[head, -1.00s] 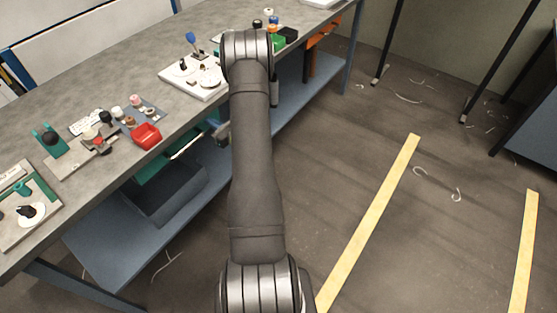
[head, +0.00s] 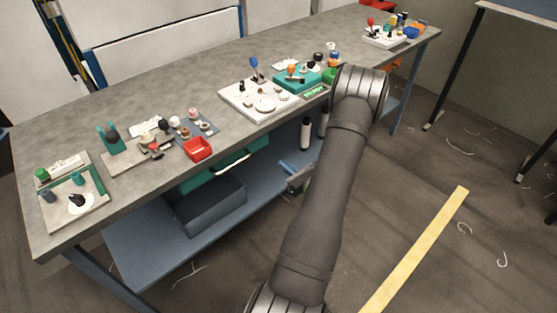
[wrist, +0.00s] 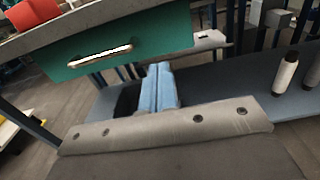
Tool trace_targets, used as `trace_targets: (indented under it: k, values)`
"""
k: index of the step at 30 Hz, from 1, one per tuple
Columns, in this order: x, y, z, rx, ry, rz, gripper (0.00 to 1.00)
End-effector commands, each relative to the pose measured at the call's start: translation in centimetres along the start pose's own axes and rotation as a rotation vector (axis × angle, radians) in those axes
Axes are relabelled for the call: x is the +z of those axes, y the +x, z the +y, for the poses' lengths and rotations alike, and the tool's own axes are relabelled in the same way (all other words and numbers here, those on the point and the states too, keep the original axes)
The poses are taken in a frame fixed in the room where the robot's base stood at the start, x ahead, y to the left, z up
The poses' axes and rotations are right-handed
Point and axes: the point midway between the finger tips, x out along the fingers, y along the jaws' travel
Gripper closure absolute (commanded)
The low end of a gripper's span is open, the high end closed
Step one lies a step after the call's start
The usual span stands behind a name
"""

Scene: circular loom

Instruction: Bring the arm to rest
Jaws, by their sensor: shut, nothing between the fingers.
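My gripper (wrist: 160,88) shows in the wrist view as two blue fingers closed together, with nothing between them. In the head view my gripper (head: 287,167) is partly hidden behind my arm, low beside the bench front, under the level of the worktop. My arm reaches from the bottom of the head view up to the right part of the bench edge and bends down there. In the wrist view a green drawer front (wrist: 120,45) with a pale handle is beyond the fingers, apart from them.
The long grey workbench (head: 160,88) carries a white board (head: 237,97), a red bin (head: 198,149) and several small parts. Below are a blue-grey shelf (head: 140,250), a dark box (head: 205,207) and bottles (head: 305,133). Floor right of my arm is open, with a yellow stripe (head: 420,245).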

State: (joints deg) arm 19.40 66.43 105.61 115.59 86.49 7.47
Motion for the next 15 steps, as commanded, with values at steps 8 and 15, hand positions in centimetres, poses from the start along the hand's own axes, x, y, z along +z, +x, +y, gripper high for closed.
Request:
trace_targets:
  k: [8,15]
  values:
    - [0.02,-0.55,0.0,0.0,-0.001,-0.001,1.0]
    - [0.01,-0.24,0.02,0.001,-0.001,0.0,1.0]
